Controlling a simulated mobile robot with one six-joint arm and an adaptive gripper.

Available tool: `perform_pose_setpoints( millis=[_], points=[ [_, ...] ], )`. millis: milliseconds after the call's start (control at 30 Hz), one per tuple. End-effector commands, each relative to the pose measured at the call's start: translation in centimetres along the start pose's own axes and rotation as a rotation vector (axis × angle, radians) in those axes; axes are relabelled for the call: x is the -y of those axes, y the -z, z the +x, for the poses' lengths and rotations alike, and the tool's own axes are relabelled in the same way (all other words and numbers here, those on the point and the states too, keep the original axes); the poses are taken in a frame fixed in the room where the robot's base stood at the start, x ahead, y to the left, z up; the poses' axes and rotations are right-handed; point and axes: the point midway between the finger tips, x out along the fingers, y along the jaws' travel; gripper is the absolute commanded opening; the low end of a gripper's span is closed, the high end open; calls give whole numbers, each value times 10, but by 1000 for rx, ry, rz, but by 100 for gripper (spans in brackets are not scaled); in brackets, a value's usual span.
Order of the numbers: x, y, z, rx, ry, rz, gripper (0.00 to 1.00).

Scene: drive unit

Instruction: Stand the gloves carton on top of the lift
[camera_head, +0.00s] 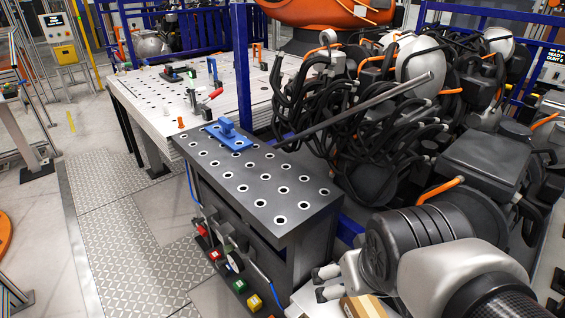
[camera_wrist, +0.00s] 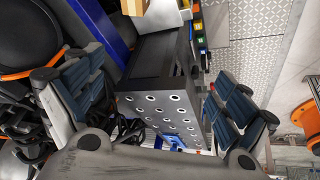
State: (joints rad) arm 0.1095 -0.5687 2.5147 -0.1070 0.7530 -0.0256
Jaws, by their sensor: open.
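A brown cardboard box (camera_head: 362,307), perhaps the gloves carton, shows at the bottom edge of the head view, partly cut off. A brown box also shows at the top edge of the wrist view (camera_wrist: 134,6); no label is readable. My gripper (camera_wrist: 155,78) is open, with its dark padded fingers wide apart and nothing between them. Seen from the wrist, the dark bench with round holes (camera_wrist: 155,105) lies beyond the gap between the fingers, and the box is apart from them. I cannot tell which thing is the lift.
The dark perforated bench (camera_head: 262,178) carries a blue fixture (camera_head: 229,136) and has clear room around it. Coloured buttons (camera_head: 238,286) line its side. A pale perforated table (camera_head: 192,98) with clamps stands behind. Black cables and machinery (camera_head: 345,120) crowd its right side.

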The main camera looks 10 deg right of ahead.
Motion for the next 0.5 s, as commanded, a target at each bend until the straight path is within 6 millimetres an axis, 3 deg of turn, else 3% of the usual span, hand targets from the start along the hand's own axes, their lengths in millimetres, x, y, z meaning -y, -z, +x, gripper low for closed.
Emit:
perform_pose_setpoints(
  millis=[100,200,500],
  points=[
    [27,-24,-23,8,69,1,95],
    [38,-36,-32,20,105,3,95],
    [43,-43,-36,29,119,5,95]
  ],
)
